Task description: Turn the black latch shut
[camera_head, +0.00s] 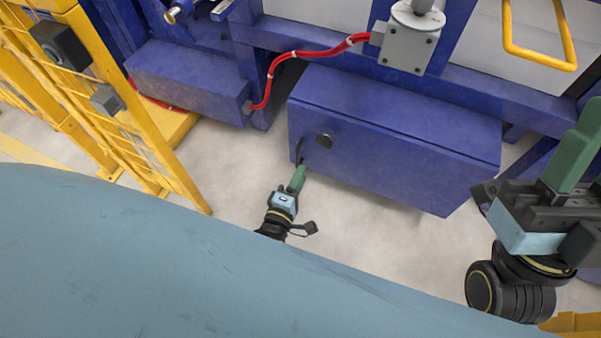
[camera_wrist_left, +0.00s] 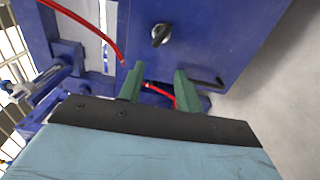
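The black latch (camera_head: 324,141) is a small round knob on the front face of a blue box (camera_head: 400,165). In the left wrist view the latch (camera_wrist_left: 160,35) has a raised grip bar and lies beyond my fingertips. My left gripper (camera_head: 299,170) is low in front of the box's left end, below the latch. In the left wrist view its two green fingers (camera_wrist_left: 157,70) stand apart with nothing held between them. The latch is clear of both fingers. My right gripper (camera_head: 590,105) is at the right edge, away from the latch, and its finger gap is not clear.
A black bar handle (camera_head: 299,152) is on the box near the left gripper's fingertips; it also shows in the left wrist view (camera_wrist_left: 207,83). A red hose (camera_head: 300,54) runs above the box. A yellow fence (camera_head: 130,110) stands at left. Pale floor (camera_head: 350,210) lies below.

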